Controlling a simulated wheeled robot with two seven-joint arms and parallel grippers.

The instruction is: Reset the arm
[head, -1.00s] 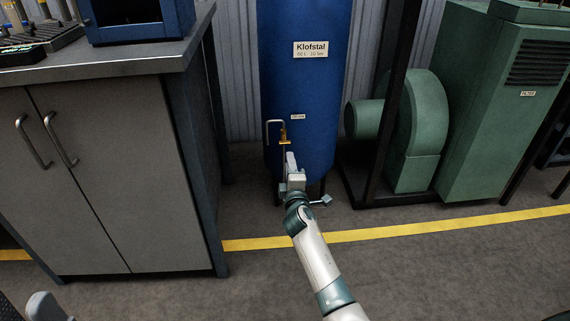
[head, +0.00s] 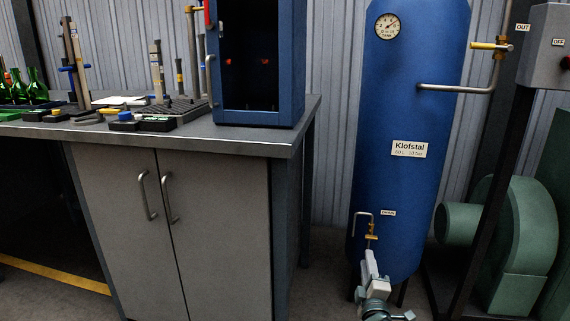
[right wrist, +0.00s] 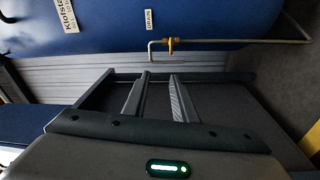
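My right gripper (head: 371,262) is low in the head view, in front of the lower part of the blue tank (head: 408,110), just below the drain valve with its yellow fitting (head: 372,237) in the picture. In the right wrist view the two fingers (right wrist: 158,98) stand apart with nothing between them. The bent drain pipe (right wrist: 160,43) shows beyond the fingertips, apart from them. My left gripper is in neither view now.
A workbench (head: 225,146) with a cabinet below stands left, bearing a blue open-fronted box (head: 217,60), tools and green bottles (head: 38,88). A green blower (head: 520,235) and dark frame stand right of the tank. A corrugated wall closes the back.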

